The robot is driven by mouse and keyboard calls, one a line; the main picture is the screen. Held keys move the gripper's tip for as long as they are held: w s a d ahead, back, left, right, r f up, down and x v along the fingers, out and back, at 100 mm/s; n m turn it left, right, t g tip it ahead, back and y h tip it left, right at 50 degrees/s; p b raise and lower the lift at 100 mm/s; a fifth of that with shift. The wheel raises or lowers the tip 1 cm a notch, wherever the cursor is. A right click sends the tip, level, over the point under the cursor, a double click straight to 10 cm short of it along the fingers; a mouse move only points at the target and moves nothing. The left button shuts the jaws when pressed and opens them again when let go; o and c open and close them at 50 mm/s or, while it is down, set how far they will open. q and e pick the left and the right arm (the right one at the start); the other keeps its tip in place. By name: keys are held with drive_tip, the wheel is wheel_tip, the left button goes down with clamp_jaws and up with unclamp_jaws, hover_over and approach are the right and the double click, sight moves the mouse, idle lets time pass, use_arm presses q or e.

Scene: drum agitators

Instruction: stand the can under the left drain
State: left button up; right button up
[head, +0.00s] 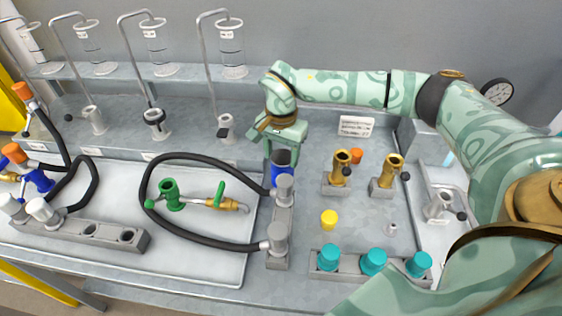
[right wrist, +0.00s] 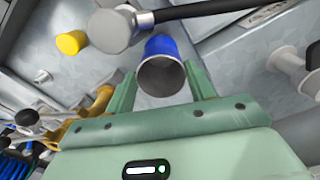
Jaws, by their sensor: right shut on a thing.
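A blue can (head: 279,174) with a grey open mouth is held in my right gripper (head: 283,150), behind the grey hose block. In the right wrist view the can (right wrist: 160,46) sits between the two green fingers of the gripper (right wrist: 162,80), mouth towards the camera. I cannot tell whether its base touches the bench. Two brass fittings with black knobs, a left one (head: 340,172) and a right one (head: 391,172), stand to the right of the can. I cannot tell for sure which part is the left drain. My left gripper is not in view.
A black hose (head: 203,158) loops left around a green fitting (head: 173,194). Glass cylinders on stands line the back.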

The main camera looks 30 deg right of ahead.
sight(281, 162)
drive_tip(key=shift+f, duration=1.5)
drive_tip(key=shift+f, duration=0.15)
drive_tip(key=o, duration=1)
